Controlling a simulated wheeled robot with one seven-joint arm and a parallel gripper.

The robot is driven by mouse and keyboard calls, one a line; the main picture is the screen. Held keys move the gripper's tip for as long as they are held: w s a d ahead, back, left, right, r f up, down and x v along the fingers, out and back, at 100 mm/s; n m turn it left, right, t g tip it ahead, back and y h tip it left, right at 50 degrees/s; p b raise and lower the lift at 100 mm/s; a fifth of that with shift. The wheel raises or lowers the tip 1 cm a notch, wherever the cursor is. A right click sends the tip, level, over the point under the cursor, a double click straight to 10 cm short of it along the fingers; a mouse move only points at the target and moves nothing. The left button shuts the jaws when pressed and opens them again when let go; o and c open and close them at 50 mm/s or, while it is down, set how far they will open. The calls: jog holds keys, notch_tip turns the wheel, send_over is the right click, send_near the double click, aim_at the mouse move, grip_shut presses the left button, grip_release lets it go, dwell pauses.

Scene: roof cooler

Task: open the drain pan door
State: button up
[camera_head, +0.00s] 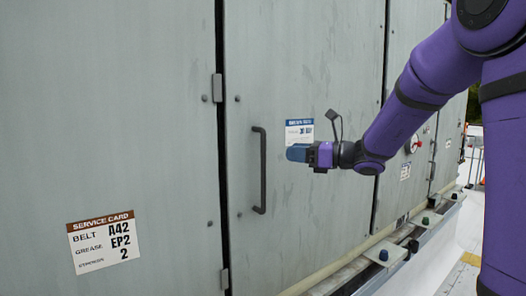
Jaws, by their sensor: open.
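A tall grey door (305,60) with a dark vertical bar handle (262,170) stands in the middle, closed. A small label with a blue header (299,124) is on this door; its wording is too small to read surely. My gripper (297,153) is in front of the door, just right of the handle and pointing left toward it. It is open with nothing seen between its fingers, and looks apart from the handle. It covers the lower part of the label. The depth between gripper and door is hard to judge.
A neighbouring grey panel (110,120) carries a service card (103,241). Hinges (217,88) sit at the dark gap between panel and door. More panels (412,60) run off right. A ledge with mounting feet (385,255) runs along the base. Pale roof lies at right.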

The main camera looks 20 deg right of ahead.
jog(key=x, duration=0.9)
jog(key=shift+w+a, duration=0.1)
grip_shut()
